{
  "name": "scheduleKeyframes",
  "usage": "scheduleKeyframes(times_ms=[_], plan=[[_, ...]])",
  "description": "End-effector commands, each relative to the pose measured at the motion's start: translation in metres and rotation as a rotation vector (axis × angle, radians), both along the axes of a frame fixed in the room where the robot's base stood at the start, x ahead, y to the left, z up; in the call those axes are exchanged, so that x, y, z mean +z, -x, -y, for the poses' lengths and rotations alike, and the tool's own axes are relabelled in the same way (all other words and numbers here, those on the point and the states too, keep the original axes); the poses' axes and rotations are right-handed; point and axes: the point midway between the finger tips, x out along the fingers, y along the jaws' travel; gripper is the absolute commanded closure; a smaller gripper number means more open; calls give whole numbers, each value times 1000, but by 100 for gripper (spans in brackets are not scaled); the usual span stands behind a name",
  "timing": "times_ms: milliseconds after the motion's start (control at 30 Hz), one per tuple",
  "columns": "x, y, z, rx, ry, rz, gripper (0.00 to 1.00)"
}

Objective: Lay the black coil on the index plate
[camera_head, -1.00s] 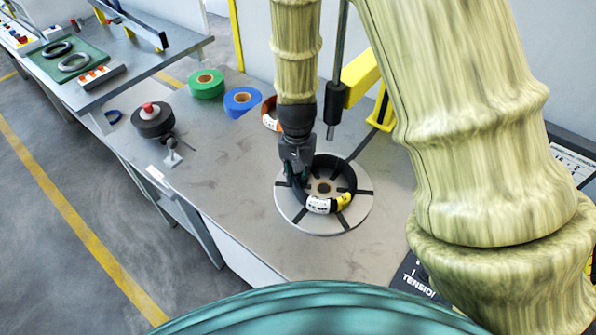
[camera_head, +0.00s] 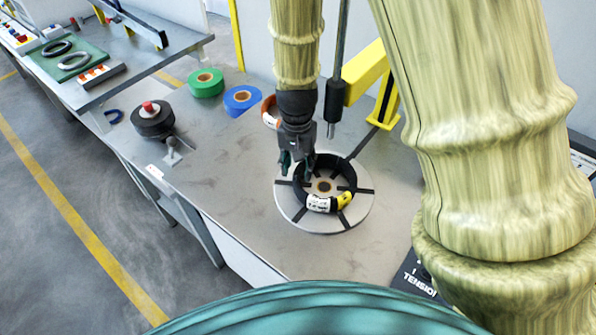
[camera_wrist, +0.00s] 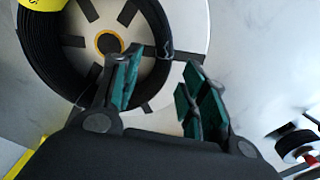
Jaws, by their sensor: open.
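The black coil (camera_head: 346,176) lies flat on the round grey index plate (camera_head: 293,214), around its hub, in the head view. It has a white label and a yellow band on its near side. In the wrist view the coil (camera_wrist: 40,55) rests on the index plate (camera_wrist: 193,25), which has dark radial bars. My gripper (camera_head: 298,166) is above the plate's far left part, at the coil's rim. In the wrist view my gripper (camera_wrist: 160,90) is open with green-padded fingers apart; one finger overlaps the coil's edge in the picture, and nothing is between them.
Green tape (camera_head: 206,83), blue tape (camera_head: 242,99) and an orange roll (camera_head: 270,112) stand behind on the bench. A black spool (camera_head: 153,119) stands at left. A yellow bracket (camera_head: 364,72) with a dark vertical rod rises behind the plate.

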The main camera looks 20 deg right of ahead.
Motion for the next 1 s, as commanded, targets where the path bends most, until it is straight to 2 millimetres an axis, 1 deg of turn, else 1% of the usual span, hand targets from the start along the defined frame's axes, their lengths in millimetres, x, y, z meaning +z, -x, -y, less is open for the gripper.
scheduleKeyframes(times_ms=[400,600,800,1000], plan=[[51,-1,0,1,2,4,57],[73,-1,0,0,0,2,57],[86,-1,-1,1,0,1,57],[90,-1,-1,1,0,0,57]])
